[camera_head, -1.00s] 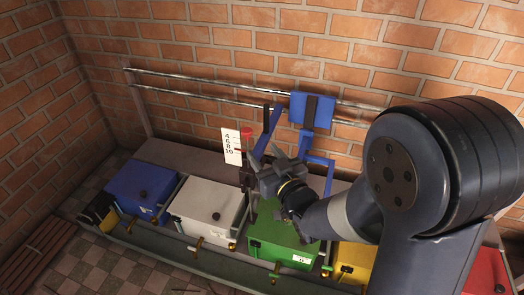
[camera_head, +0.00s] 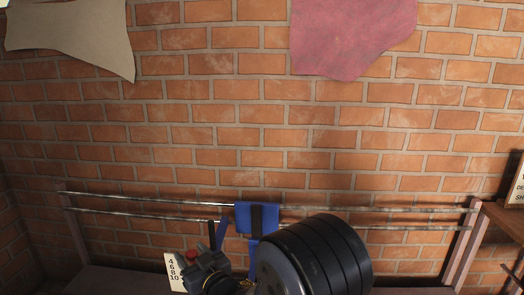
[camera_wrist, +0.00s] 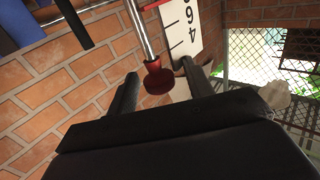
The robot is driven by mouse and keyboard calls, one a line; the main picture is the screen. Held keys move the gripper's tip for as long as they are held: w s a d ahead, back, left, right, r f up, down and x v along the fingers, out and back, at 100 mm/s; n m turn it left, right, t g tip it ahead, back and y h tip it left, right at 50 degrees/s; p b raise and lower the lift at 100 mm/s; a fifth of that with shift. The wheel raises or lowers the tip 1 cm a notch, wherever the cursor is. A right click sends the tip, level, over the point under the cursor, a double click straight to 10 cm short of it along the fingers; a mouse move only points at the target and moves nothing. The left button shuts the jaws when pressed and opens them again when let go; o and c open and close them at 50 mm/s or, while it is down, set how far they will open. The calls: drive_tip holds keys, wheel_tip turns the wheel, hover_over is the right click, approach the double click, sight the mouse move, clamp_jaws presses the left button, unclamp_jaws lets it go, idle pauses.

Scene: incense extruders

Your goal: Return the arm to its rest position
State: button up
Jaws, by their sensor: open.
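My gripper (camera_head: 205,262) is at the bottom of the head view, with the large dark joint of my arm to its right. In the wrist view its two dark fingers (camera_wrist: 158,68) are spread apart and hold nothing. A red knob (camera_wrist: 158,82) on a metal rod shows in the gap between the fingers in that view; I cannot tell how far off it is. In the head view the red knob (camera_head: 191,255) shows just behind the gripper. A white number scale (camera_head: 174,271) stands beside it, also in the wrist view (camera_wrist: 184,32).
A blue carriage (camera_head: 243,219) sits on two horizontal metal rails (camera_head: 400,208) along the brick wall. Two hides, one beige (camera_head: 70,35) and one pink (camera_head: 355,38), hang above. A wooden shelf (camera_head: 503,222) is at the right. A mesh window (camera_wrist: 262,60) shows in the wrist view.

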drive_tip(key=shift+a+r+p, duration=0.1)
drive_tip(key=shift+r+p, duration=0.55)
drive_tip(key=shift+p, duration=0.05)
drive_tip(key=shift+w, duration=0.1)
drive_tip(key=shift+f, duration=0.15)
